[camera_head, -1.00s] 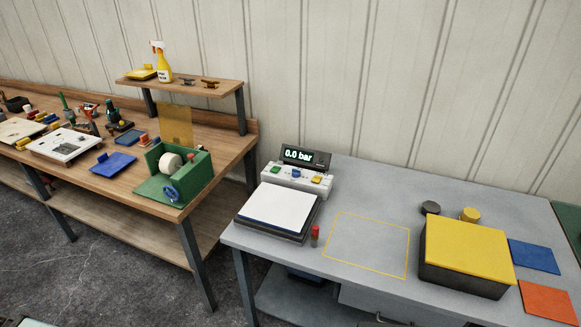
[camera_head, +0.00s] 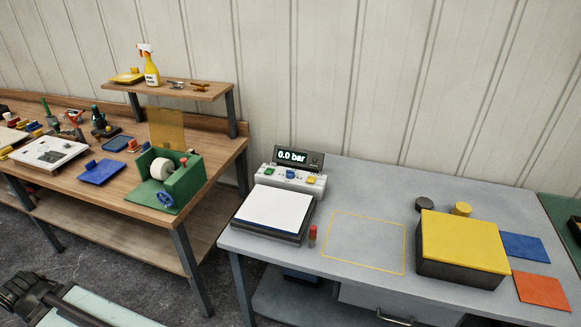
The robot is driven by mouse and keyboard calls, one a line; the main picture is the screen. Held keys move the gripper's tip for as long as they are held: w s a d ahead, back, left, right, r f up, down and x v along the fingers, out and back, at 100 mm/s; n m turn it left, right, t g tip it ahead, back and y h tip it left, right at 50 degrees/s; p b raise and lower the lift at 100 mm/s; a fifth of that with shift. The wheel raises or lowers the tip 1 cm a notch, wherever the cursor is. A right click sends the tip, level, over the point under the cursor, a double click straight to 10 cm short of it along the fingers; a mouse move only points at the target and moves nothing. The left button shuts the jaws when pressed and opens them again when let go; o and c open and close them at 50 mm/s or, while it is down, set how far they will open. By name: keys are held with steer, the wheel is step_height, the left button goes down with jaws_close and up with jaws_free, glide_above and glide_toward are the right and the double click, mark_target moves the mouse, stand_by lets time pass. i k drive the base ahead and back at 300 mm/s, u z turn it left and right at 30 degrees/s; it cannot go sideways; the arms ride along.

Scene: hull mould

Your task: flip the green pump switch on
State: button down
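A white control box (camera_head: 291,181) stands at the back left of the grey table. On its sloped face are a small green switch (camera_head: 269,172), a blue knob (camera_head: 291,174) and a yellow switch (camera_head: 311,180). The green switch is too small to tell its position. A display (camera_head: 291,156) behind the box reads 0.0 bar. The dark end of my arm, seemingly my gripper (camera_head: 22,292), shows at the lower left, far from the box. Its fingers cannot be made out.
A white-topped slab (camera_head: 275,210) lies in front of the box, with a red-capped tube (camera_head: 313,235) beside it. A yellow-topped block (camera_head: 463,243) stands at right. The yellow outlined area (camera_head: 364,243) is empty. A wooden bench (camera_head: 215,160) stands at left.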

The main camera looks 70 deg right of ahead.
mark_target(269, 171)
steer(key=z, duration=0.75)
steer(key=i, duration=1)
steer(key=u, duration=0.05)
